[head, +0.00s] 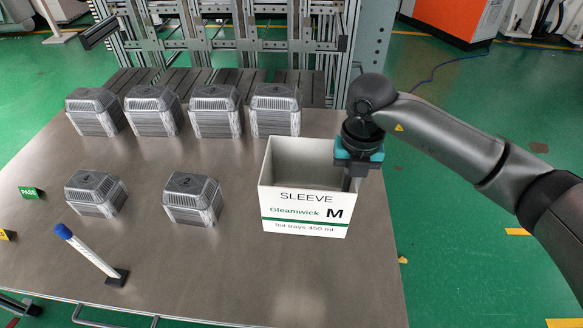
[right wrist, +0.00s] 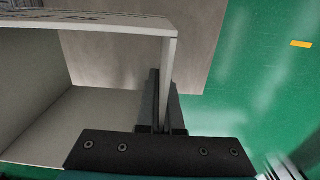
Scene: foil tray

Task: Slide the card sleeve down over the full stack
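The white card sleeve (head: 305,214), printed "SLEEVE Gleamwick M", stands upright with an open top at the right of the table. My right gripper (head: 352,178) is at its right wall, pointing down. In the right wrist view the sleeve wall (right wrist: 168,60) runs between the two fingers (right wrist: 163,105), which are shut on it. Stacks of foil trays stand on the table: several in a back row, such as the stack (head: 276,109) behind the sleeve, and two in front (head: 95,193) (head: 192,199). I cannot tell whether the sleeve touches the table. My left gripper is out of view.
The brown-grey table (head: 210,275) is bare at the front. A green PASS tag (head: 31,192) and a yellow tag (head: 7,235) are at the left edge. A metal frame stands behind.

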